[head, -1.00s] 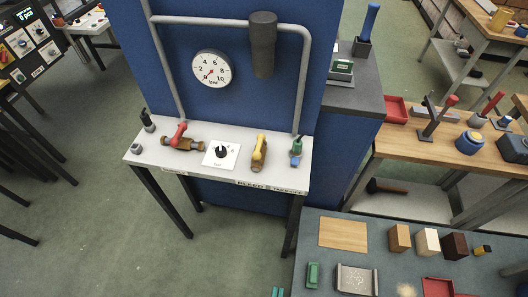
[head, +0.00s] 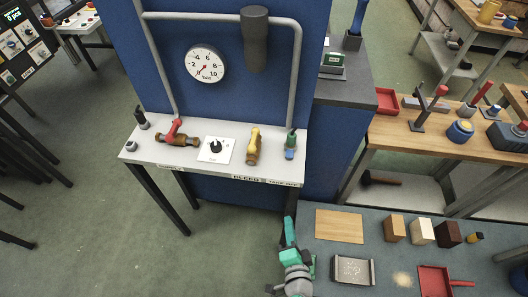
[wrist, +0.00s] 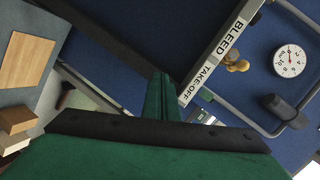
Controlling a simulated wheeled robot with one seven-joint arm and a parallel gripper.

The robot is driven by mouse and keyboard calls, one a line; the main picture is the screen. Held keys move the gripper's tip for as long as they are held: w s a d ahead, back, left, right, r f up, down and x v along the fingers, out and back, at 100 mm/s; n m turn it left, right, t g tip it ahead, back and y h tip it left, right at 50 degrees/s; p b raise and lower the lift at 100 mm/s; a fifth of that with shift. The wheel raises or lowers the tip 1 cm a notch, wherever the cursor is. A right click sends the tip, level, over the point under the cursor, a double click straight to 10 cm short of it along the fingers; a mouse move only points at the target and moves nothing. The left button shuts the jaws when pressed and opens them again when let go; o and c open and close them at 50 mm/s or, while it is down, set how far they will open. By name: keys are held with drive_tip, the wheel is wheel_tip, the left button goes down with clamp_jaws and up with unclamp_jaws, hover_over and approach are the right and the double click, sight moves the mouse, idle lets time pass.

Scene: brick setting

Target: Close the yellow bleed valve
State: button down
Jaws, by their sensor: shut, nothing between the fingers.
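The yellow bleed valve (head: 253,146) stands on the right half of the white bench (head: 133,151), its yellow lever lying along a brass body. In the wrist view the yellow valve (wrist: 237,63) shows beyond the bench edge labelled BLEED and TAKE-OFF. My gripper (head: 289,222) is at the bottom centre of the head view, in front of and below the bench's right end, clear of the valve. Its green fingers (wrist: 160,92) are together and empty in the wrist view.
A red-handled valve (head: 174,133), a dial plate (head: 216,150) and a green-and-blue fitting (head: 291,146) share the bench. A pressure gauge (head: 205,64) hangs on the blue panel behind. A grey table with a wooden board (head: 339,226) and blocks lies right of my gripper.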

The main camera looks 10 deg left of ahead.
drive_tip(key=w+r+y, duration=0.4)
drive_tip(key=r, duration=0.3)
drive_tip(key=w+r+y, duration=0.4)
drive_tip(key=r, duration=0.4)
approach(256, 139)
drive_tip(key=w, duration=0.5)
drive_tip(key=shift+d+f, duration=0.1)
drive_tip(key=shift+d, duration=0.3)
drive_tip(key=shift+s+a, duration=0.25)
drive_tip(key=shift+a, duration=0.3)
drive_tip(key=shift+s+a, duration=0.25)
drive_tip(key=shift+a, duration=0.3)
drive_tip(key=shift+s+a, duration=0.25)
drive_tip(key=shift+a, duration=0.45)
drive_tip(key=shift+t, duration=0.3)
